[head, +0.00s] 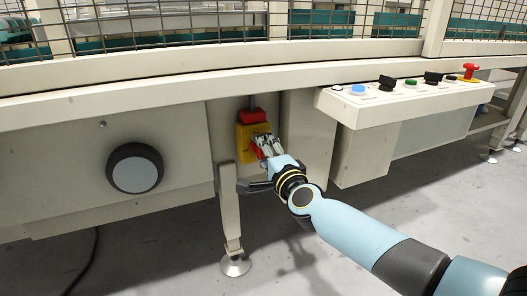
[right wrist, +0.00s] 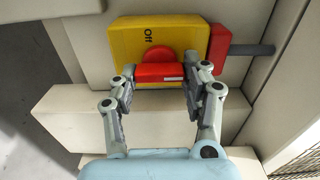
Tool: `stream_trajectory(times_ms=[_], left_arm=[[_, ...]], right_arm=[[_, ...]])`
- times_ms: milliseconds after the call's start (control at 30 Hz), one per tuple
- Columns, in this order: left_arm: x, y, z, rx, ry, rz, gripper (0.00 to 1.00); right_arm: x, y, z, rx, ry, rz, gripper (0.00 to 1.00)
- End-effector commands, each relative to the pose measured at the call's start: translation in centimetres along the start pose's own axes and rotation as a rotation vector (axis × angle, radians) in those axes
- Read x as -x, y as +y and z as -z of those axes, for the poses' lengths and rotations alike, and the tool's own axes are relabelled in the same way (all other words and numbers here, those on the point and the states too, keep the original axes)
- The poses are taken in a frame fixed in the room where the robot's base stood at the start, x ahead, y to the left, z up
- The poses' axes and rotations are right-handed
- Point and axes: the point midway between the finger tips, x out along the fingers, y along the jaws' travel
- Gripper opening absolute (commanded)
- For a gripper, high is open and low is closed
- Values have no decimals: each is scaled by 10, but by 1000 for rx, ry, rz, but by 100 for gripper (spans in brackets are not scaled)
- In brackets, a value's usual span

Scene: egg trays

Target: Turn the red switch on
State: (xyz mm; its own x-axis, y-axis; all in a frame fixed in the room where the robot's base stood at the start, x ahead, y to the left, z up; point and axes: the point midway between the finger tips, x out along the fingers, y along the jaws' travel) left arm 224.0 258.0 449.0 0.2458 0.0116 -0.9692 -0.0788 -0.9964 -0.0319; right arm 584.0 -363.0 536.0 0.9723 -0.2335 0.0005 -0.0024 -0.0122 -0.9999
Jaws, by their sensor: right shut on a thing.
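The red switch (right wrist: 160,73) is a bar-shaped handle on a round red base, mounted on a yellow box (right wrist: 128,42). The word "Off" shows on the box beside the base. In the head view the yellow box (head: 242,136) is fixed below the machine's ledge, and part of the red switch (head: 256,152) shows beside my fingers. My right gripper (head: 266,145) is at the box, partly covering it. In the right wrist view my right gripper (right wrist: 163,71) is shut on the red handle, one finger at each end. My left gripper is out of view.
A red block (head: 253,116) with a grey conduit adjoins the top of the box. A machine leg (head: 229,205) stands just left of my gripper. A control panel (head: 400,98) with buttons juts out at right.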

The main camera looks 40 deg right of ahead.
Motion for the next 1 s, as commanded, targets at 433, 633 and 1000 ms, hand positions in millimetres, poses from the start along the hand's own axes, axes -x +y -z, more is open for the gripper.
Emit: stream_trajectory(times_ms=[433, 633, 1000], left_arm=[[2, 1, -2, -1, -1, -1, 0], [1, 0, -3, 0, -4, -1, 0], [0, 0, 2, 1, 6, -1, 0]], right_arm=[[1, 2, 0, -30, 0, -3, 15], [1, 2, 0, -29, 0, -4, 56], [1, 1, 0, -28, 0, -1, 71]])
